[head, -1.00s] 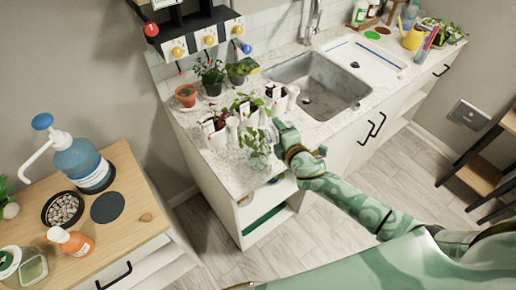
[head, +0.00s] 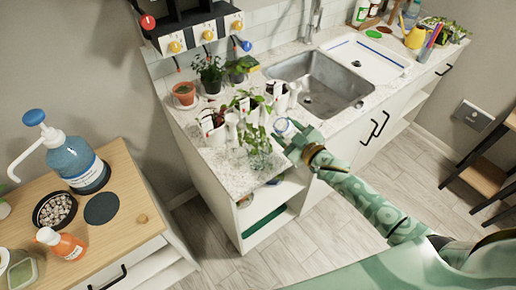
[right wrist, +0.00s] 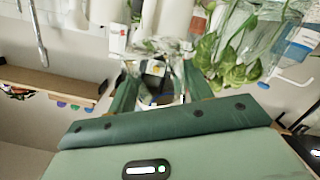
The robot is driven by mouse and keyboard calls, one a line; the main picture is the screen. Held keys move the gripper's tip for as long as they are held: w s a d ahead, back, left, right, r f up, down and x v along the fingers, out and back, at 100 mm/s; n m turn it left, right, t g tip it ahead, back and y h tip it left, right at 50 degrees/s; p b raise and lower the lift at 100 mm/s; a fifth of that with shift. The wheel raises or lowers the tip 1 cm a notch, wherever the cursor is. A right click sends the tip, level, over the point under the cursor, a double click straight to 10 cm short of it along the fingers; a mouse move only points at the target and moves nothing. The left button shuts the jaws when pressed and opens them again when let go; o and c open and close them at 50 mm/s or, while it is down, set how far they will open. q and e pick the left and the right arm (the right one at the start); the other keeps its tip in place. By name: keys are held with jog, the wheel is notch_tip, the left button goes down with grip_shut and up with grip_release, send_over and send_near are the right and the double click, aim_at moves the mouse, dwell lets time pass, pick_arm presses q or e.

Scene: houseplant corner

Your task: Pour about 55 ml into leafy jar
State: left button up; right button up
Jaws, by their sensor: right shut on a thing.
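The leafy jar (head: 257,160) is clear glass with a trailing green plant. It stands near the front edge of the speckled counter and also shows in the right wrist view (right wrist: 262,38). My right gripper (head: 288,134) is just right of the jar, near the counter's front edge. It is shut on a small clear vessel (head: 283,126), which shows between the fingers in the right wrist view (right wrist: 160,72). The vessel's contents and exact tilt are hard to tell. No stream of liquid shows. My left gripper is not in view.
Several potted plants, including a terracotta pot (head: 184,94), and white containers (head: 212,130) crowd the counter behind the jar. A sink (head: 318,82) lies behind the gripper. A blue pump bottle (head: 75,165) stands on the wooden-topped cabinet at left.

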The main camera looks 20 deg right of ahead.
jog(key=shift+m, duration=0.7)
jog(key=f+b, duration=0.1)
jog(key=f, duration=0.1)
jog(key=f+b, duration=0.2)
jog(key=d+f+b, duration=0.1)
jog(key=f, duration=0.1)
jog(key=shift+w+f, duration=0.15)
jog(key=shift+f+b, duration=0.25)
jog(key=shift+b, duration=0.25)
jog(key=shift+w+d+r+m+t+y, duration=0.15)
jog(key=shift+d+m+t+y, duration=0.2)
jog(key=shift+m, duration=0.55)
jog(key=shift+d+m+t, duration=0.25)
jog(key=shift+d+m, duration=0.2)
jog(key=shift+m, duration=0.55)
